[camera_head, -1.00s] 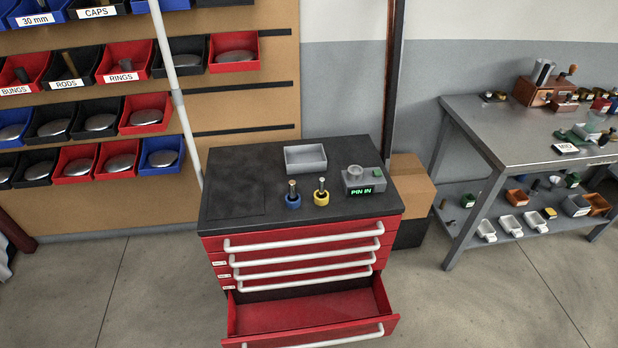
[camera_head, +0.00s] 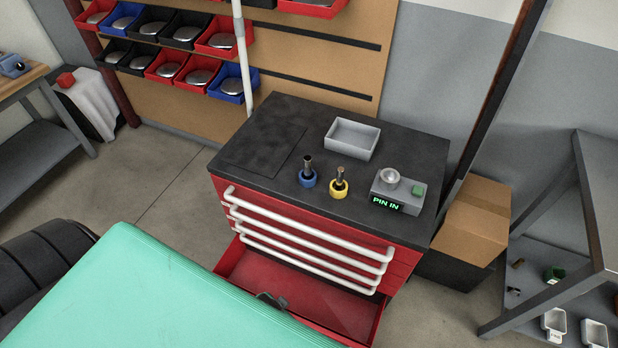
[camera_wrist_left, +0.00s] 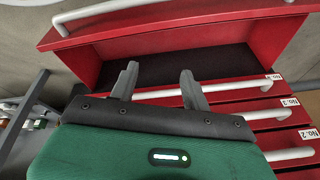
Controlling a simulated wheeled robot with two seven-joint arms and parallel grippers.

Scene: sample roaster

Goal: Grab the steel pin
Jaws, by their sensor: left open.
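Two short upright pins stand on the black top of a red tool cabinet in the head view. One pin (camera_head: 308,163) stands in a blue collar (camera_head: 307,179). The other, slightly brassy pin (camera_head: 340,175) stands in a yellow collar (camera_head: 339,190). I cannot tell for certain which is steel. My left gripper (camera_head: 272,300) shows as a small dark shape over the open bottom drawer, below and in front of the pins. In the left wrist view the left gripper (camera_wrist_left: 158,83) is open and empty, fingers apart, facing the drawer. My right gripper is in neither view.
A grey tray (camera_head: 352,139) and a grey device (camera_head: 398,190) reading PIN IN sit on the cabinet top. The open drawer (camera_head: 250,268) juts out below the white handles. A cardboard box (camera_head: 472,220) stands to the right. The top's left part is clear.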

